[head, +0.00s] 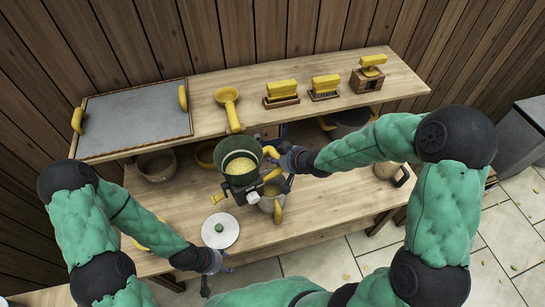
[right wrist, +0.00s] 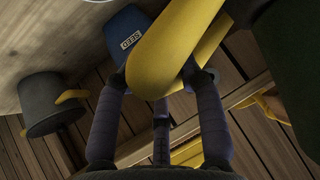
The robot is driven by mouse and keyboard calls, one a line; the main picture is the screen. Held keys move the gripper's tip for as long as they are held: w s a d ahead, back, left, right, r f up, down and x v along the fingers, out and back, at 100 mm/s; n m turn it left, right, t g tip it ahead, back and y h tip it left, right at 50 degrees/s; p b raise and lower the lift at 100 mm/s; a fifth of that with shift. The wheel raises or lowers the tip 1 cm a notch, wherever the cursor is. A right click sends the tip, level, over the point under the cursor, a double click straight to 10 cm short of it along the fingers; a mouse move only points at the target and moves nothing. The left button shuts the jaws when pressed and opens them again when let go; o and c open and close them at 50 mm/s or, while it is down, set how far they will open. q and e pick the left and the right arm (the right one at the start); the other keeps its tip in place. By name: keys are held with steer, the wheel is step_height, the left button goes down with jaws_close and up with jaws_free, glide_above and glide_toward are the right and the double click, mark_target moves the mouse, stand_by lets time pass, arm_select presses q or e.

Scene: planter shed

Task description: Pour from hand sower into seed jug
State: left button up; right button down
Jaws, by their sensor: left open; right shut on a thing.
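The hand sower (head: 240,180), a dark green hopper with pale seed inside and yellow fittings, is held above the lower bench. Its open mouth faces up toward the head camera. My right gripper (head: 285,160) is shut on its yellow handle, which also shows in the right wrist view (right wrist: 165,60). The seed jug (right wrist: 127,38) is blue with a "SEED" label; in the head view it (head: 266,206) is mostly hidden under and behind the sower. My left gripper (head: 215,278) is open and empty near the bench's front edge.
A round white lid (head: 220,230) with a green knob lies on the lower bench. The upper shelf (head: 300,117) holds a yellow scoop (head: 229,103), brushes and a grey tray (head: 135,115). Pots stand underneath it.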

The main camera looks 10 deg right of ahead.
steer(key=shift+f, duration=0.55)
step_height(320, 180, down, 10)
steer(key=a+m+y+b, duration=0.1)
steer(key=a+y+b, duration=0.1)
steer(key=b, duration=0.1)
steer(key=shift+s+b, duration=0.2)
steer(key=shift+b, duration=0.2)
steer(key=shift+r, duration=0.1)
